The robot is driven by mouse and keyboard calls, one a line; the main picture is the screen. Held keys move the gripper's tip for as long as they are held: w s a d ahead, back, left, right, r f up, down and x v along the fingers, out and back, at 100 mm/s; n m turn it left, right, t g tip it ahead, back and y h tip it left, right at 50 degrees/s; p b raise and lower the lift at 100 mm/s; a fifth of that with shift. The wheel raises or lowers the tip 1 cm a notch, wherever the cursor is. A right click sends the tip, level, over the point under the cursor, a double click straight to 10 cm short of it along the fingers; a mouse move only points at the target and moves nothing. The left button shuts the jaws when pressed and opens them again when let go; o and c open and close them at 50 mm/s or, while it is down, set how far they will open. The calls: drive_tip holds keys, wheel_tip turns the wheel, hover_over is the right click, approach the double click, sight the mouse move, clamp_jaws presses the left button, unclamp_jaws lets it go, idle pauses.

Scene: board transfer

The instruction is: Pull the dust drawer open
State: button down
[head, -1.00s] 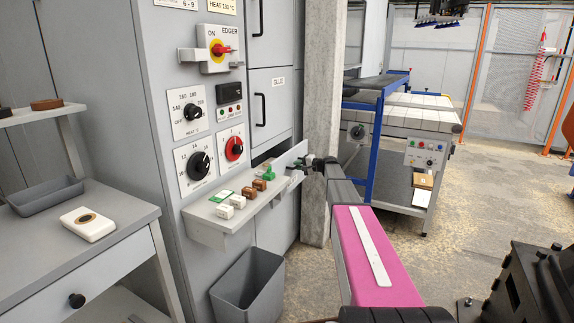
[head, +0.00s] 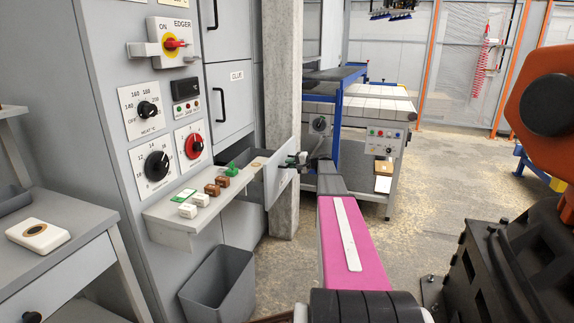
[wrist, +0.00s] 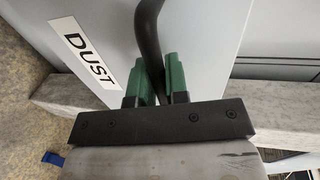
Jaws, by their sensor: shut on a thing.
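The dust drawer's grey front (head: 280,180) stands out from the cabinet in the head view, with a gap behind it. In the wrist view the same drawer front (wrist: 205,40) fills much of the picture and carries a white DUST label (wrist: 88,50). Its black bar handle (wrist: 150,30) runs between the green fingers of my gripper (wrist: 156,75), which is shut on it. In the head view my gripper (head: 297,160) is at the drawer front's right side, small and partly hidden by my arm. The drawer's inside is mostly hidden.
A grey shelf (head: 165,222) with several small blocks sits left of the drawer, above a grey bin (head: 220,288). A concrete post (head: 284,90) stands behind the drawer. A blue-framed machine (head: 350,100) is farther back. Open floor (head: 440,190) lies to the right.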

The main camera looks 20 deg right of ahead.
drive_tip(key=c, duration=1.1)
unclamp_jaws()
drive_tip(key=shift+c, duration=0.2)
drive_tip(key=shift+s+d, duration=0.1)
drive_tip(key=v, duration=1)
drive_tip(key=shift+s+d, duration=0.15)
drive_tip(key=shift+d, duration=0.1)
